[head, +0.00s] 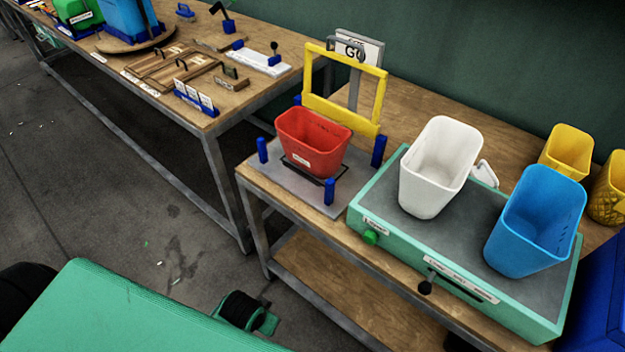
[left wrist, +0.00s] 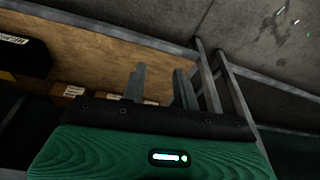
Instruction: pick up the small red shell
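The small red shell (head: 312,142) is an open-topped red bin with a small white label. It stands upright on a grey plate (head: 328,205) with blue corner posts, on the wooden table. A yellow frame (head: 318,106) stands upright just behind it. My left gripper (left wrist: 160,86) shows only in the left wrist view, its two fingers apart with nothing between them. It is over a lower area with a wooden board and metal legs, and the red shell is not in that view. My right gripper is in neither view.
A white bin (head: 437,165) and a blue bin (head: 535,222) stand on a green-edged platform (head: 385,205) right of the shell. Yellow bins (head: 567,150) are at the far right. Another table (head: 250,98) with trays is at upper left. Floor (head: 120,200) is open at left.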

